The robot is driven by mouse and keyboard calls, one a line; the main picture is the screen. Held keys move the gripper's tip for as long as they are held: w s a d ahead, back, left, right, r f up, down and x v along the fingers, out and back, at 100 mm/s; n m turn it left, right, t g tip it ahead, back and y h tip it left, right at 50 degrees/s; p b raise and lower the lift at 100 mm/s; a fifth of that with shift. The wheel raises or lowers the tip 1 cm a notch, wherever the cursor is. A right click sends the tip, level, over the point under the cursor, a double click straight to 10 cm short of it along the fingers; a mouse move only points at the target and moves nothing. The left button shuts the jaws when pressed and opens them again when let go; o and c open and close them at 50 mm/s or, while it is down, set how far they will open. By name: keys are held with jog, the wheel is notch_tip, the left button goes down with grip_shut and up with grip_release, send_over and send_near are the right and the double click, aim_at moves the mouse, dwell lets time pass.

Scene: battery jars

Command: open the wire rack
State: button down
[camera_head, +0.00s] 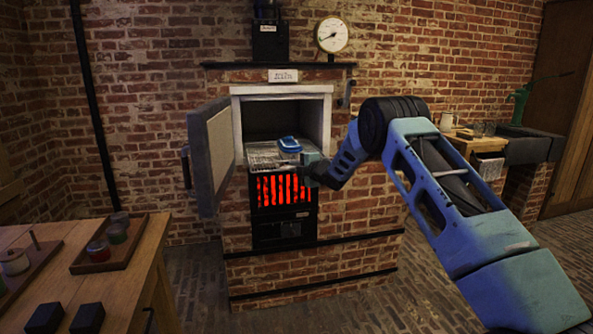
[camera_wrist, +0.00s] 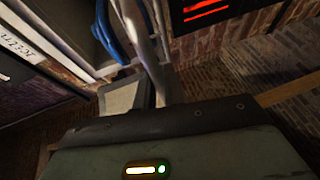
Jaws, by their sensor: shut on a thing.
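The wire rack (camera_head: 262,153) lies level in the open chamber of a brick kiln, its front edge at the chamber mouth. A blue object (camera_head: 289,144) sits on the rack toward its right side; a blue shape also shows in the wrist view (camera_wrist: 108,36). My gripper (camera_head: 292,168) reaches in from the right and is shut on the front of the rack. The fingertips are small and dark here, so the exact grip is hard to see. In the wrist view, a pale bar (camera_wrist: 147,50) runs up from my gripper's dark body.
The kiln door (camera_head: 211,155) stands swung open to the left. Below the rack, a grate (camera_head: 284,190) glows red. A wooden table (camera_head: 130,262) with trays of jars stands at front left. The floor before the kiln is clear.

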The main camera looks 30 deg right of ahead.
jog(key=c, duration=1.8)
grip_release()
jog(key=shift+o, duration=0.2)
jog(key=shift+s, duration=0.1)
jog(key=b+v, duration=0.2)
jog(key=v, duration=1.5)
jog(key=shift+s, duration=0.15)
